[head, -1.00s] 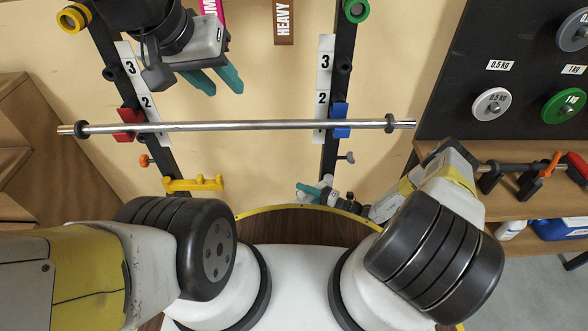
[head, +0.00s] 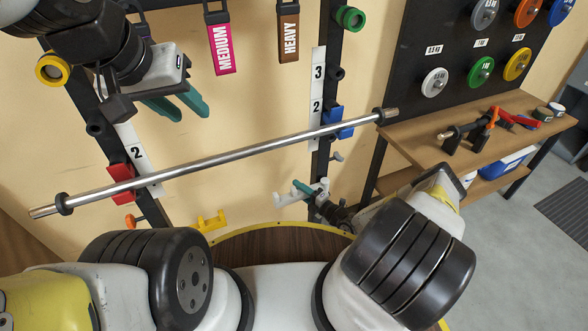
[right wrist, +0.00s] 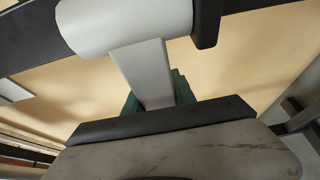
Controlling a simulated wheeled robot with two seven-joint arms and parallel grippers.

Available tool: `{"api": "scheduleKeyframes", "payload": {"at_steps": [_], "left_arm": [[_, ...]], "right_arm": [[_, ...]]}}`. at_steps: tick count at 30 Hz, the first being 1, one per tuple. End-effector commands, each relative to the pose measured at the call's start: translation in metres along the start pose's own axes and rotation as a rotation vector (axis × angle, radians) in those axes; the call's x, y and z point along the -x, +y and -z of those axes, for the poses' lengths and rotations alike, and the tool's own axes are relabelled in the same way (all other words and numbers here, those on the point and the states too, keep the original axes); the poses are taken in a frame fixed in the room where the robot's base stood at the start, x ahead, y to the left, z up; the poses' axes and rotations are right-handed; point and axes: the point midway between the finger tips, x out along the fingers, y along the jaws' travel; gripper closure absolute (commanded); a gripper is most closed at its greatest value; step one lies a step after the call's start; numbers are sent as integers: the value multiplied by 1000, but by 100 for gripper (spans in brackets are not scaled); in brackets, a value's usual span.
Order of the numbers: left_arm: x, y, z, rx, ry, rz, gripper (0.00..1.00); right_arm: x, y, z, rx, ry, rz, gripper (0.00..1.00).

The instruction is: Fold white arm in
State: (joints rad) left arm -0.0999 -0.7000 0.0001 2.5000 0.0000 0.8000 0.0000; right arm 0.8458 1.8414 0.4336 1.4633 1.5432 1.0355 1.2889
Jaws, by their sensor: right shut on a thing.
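The white arm (head: 288,198) is at the lower part of the rack's right upright, below the blue holder. It sticks out to the left of that upright in the head view. My right gripper (head: 308,188) is shut on it, with teal fingers at its side. In the right wrist view the white arm (right wrist: 142,72) is a flat bar below a thick white cylinder, and it partly hides the teal fingers. My left gripper (head: 180,105) is open and empty in front of the left upright, above the bar.
A steel barbell (head: 225,158) lies across the red holder (head: 122,184) and blue holder (head: 338,122). A yellow arm (head: 208,221) is low on the left. Pink (head: 221,45) and brown (head: 288,35) bands hang behind. A wooden shelf (head: 415,124) with tools stands right.

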Motion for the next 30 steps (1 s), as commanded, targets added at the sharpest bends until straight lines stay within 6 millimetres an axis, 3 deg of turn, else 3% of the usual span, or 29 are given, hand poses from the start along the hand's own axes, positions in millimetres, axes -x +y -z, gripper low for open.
{"api": "scheduleKeyframes", "payload": {"at_steps": [15,16,18,30], "left_arm": [[0,0,0,0,0,0,64],[0,0,0,0,0,0,64],[0,0,0,0,0,0,64],[0,0,0,0,0,0,64]], "right_arm": [[-2,-1,-3,0,-15,3,100],[-2,-1,-3,0,-15,3,62],[-2,-1,-3,0,-14,3,49],[4,0,-3,0,-14,1,46]]}}
